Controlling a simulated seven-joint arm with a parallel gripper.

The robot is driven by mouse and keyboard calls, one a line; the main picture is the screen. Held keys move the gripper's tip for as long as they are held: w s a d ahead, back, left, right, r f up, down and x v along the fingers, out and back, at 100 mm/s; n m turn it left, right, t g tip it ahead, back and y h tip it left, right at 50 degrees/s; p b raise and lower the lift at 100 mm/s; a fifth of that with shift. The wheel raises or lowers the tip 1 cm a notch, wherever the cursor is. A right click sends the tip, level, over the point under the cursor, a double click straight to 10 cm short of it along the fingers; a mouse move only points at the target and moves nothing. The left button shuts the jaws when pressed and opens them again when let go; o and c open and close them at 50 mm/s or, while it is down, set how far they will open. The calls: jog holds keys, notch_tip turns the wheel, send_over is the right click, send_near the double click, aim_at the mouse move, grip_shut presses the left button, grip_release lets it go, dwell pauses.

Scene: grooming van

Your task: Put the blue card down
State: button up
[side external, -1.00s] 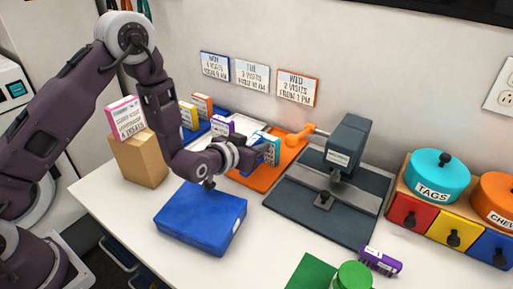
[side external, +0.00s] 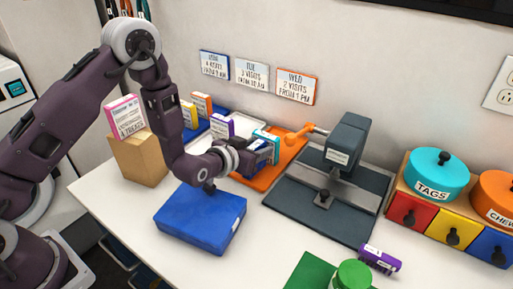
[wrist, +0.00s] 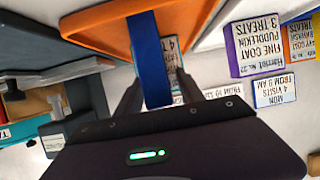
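The blue card (side external: 263,150) is in my gripper (side external: 255,159) above the trays in the side external view. In the wrist view it shows edge-on as a blue strip (wrist: 149,55) between the two fingers of my gripper (wrist: 158,96). The fingers are shut on it. A teal-edged card (side external: 270,137) stands behind it near the orange tray (side external: 291,158), and is partly hidden by the blue card in the wrist view (wrist: 173,52). A blue tray (side external: 204,131) lies at the back left. I cannot tell whether the blue card touches anything below.
A purple card (side external: 221,127) stands left of my gripper, by a white tray. A closed blue box (side external: 200,219) lies in front. A dark press (side external: 345,150) stands right. A pink card (side external: 126,117) rests on a wooden block (side external: 140,160). Bare white table lies between.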

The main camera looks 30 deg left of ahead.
jog(key=shift+r, duration=0.75)
jog(key=s+a+r+g, duration=0.2)
jog(key=s+r+g, duration=0.1)
jog(key=s+r, duration=1.2)
jog(key=s+a+r+g, duration=0.1)
jog(key=s+a+g, duration=0.1)
jog(key=s, duration=0.9)
jog(key=s+a+r+g, duration=0.2)
jog(key=s+g, duration=0.1)
jog(key=s, duration=0.9)
jog(key=shift+r, duration=0.3)
